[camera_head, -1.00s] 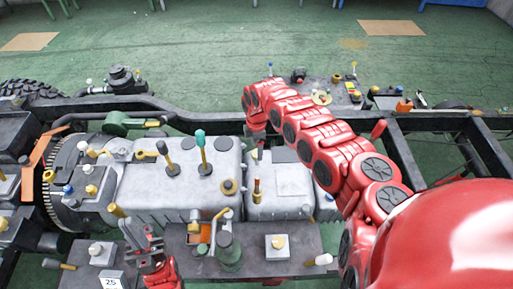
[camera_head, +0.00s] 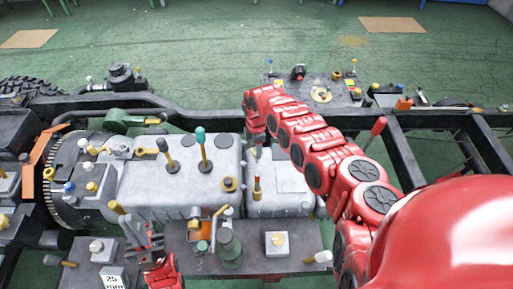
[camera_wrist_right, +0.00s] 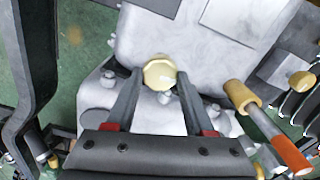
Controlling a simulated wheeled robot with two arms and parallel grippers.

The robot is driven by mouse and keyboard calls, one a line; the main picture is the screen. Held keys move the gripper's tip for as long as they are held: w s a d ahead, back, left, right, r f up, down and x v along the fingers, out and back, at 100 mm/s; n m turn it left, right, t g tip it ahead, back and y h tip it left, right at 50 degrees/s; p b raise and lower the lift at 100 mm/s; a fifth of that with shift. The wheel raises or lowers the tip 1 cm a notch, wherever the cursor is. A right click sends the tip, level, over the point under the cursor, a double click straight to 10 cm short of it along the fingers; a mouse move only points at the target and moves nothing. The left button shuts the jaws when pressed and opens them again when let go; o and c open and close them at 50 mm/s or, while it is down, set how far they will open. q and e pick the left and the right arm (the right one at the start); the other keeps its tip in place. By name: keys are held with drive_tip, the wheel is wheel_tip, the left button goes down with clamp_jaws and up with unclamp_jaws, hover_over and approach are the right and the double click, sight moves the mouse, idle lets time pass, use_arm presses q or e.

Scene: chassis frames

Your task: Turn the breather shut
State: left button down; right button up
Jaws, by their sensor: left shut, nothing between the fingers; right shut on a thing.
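The breather appears to be the pale yellow knob (camera_wrist_right: 160,71) on top of the grey housing (camera_wrist_right: 200,35). In the right wrist view it sits between the two fingertips of my right gripper (camera_wrist_right: 160,78), which is shut on it. In the head view my right gripper (camera_head: 255,145) is at the far side of the housing, and the knob is hidden there by the gripper. My left gripper (camera_head: 152,246) is shut and empty, near the front of the bench, well apart from the breather.
Two upright levers (camera_head: 203,150) stand on the housing left of my right gripper. A yellow and orange handle (camera_wrist_right: 265,130) lies close to the right finger in the right wrist view. A dark chassis rail (camera_head: 330,119) runs behind.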

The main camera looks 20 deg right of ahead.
clamp_jaws()
